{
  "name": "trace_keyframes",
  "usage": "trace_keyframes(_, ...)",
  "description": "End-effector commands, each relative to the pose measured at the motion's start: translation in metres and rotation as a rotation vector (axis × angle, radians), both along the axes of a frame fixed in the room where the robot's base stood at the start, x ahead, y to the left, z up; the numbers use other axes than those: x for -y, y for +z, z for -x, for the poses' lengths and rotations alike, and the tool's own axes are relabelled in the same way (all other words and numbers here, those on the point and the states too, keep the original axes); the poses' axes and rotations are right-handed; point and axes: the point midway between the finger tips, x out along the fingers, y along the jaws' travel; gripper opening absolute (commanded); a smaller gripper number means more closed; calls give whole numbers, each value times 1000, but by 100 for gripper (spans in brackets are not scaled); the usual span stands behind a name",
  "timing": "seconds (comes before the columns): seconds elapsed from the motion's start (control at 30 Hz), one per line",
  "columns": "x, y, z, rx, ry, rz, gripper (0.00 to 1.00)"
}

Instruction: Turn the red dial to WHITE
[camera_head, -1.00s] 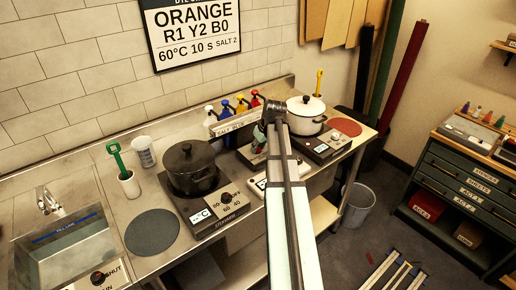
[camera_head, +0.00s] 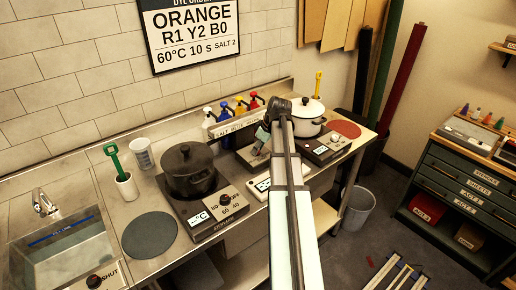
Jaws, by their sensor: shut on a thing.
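My arm reaches across the counter (camera_head: 110,190) from the bottom of the view. My gripper (camera_head: 262,139) is partly hidden by my own wrist. It is low over the back of the counter, between the black pot (camera_head: 190,170) and the white pot (camera_head: 305,118). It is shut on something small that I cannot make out. I cannot pick out a red dial; the spot at the gripper is hidden. A red-marked knob (camera_head: 96,281) beside the word SHUT shows at the sink's front, well away from the gripper.
Pump bottles with white, blue (camera_head: 226,108), yellow and red tops stand in a labelled rack behind the gripper. The black pot's hotplate (camera_head: 212,212) is left of my arm. A second hotplate (camera_head: 325,148) is to the right. A grey bin (camera_head: 357,207) stands on the floor.

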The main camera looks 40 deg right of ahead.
Motion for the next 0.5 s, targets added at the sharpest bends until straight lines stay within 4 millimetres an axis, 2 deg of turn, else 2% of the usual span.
trace_keyframes(0.07, 0, -1, 1, -3, -1, 0, 0)
trace_keyframes(0.1, 0, -1, 1, -3, -1, 0, 35)
trace_keyframes(0.17, 0, -1, 1, -3, -1, 0, 56)
trace_keyframes(0.5, 0, 1, 1, -1, -2, 0, 57)
